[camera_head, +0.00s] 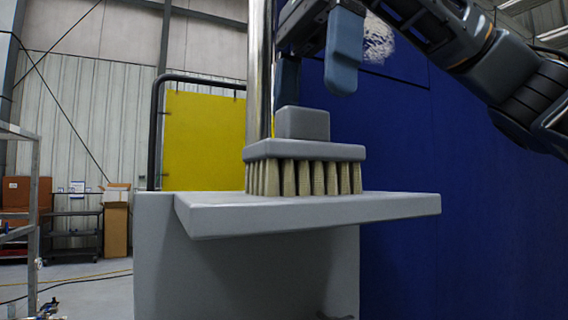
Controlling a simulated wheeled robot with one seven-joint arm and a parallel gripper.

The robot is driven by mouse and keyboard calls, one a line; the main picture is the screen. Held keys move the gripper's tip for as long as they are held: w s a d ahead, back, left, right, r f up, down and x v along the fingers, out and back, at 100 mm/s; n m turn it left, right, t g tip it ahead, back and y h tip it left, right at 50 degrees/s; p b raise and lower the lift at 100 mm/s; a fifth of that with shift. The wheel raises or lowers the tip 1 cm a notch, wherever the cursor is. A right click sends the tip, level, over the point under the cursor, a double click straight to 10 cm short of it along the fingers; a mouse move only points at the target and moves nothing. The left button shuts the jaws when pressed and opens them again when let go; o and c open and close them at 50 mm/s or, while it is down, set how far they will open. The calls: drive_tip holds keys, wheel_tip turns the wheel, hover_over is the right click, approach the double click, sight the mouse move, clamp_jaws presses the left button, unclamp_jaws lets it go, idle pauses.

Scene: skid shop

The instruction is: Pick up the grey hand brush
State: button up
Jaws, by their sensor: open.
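The grey hand brush (304,151) stands upright on a grey ledge (330,211), its pale bristles down and its block-shaped grip on top. My gripper (315,98) is open and comes down from above. One finger is in front, with its tip a little above and right of the grip in the picture. The other finger is farther back, near the grip's left side, and its tip is partly hidden behind the grip. I cannot tell whether either finger touches the brush.
A shiny vertical pole (258,70) rises close behind the brush. A blue wall (480,210) fills the right side. A yellow panel (203,140) with a dark rail is behind at left. The ledge is bare to the right of the brush.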

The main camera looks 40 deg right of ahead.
sight(301, 147)
drive_tip(key=shift+a+f+p, duration=0.2)
drive_tip(key=shift+f+p, duration=0.05)
drive_tip(key=shift+f, duration=0.9)
drive_tip(key=shift+a+f+p, duration=0.2)
drive_tip(key=shift+f+p, duration=0.05)
drive_tip(key=shift+f, duration=0.95)
drive_tip(key=shift+a+f+p, duration=0.2)
drive_tip(key=shift+f+p, duration=0.05)
drive_tip(key=shift+f, duration=0.9)
drive_tip(key=c, duration=1.1)
drive_tip(key=shift+r, duration=0.1)
